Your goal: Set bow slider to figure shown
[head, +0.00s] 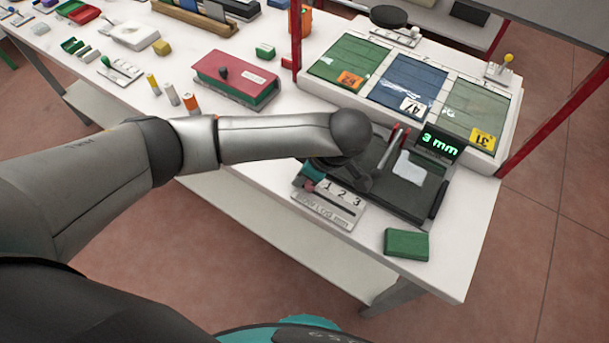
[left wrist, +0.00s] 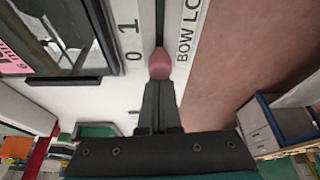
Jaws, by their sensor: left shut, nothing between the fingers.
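The bow slider is a pale plate (head: 328,209) with a dark slot, at the front left of the dark machine. Its scale shows 1, 2 and 3 in the head view, and 0 and 1 in the left wrist view. The pinkish-red knob (head: 309,186) is near the 0 end; it also shows in the left wrist view (left wrist: 160,65). A small display (head: 440,144) reads "3 mm" in green. My left gripper (left wrist: 159,86) is shut and empty, its tips right at the knob; whether they touch it I cannot tell. My right gripper is out of view.
The dark machine bed (head: 403,190) holds a pale piece of glass (head: 409,168). A green block (head: 406,243) lies near the table's front edge. Behind stands a rack (head: 407,85) of coloured panels between red posts. A red and green box (head: 235,77) stands behind my arm.

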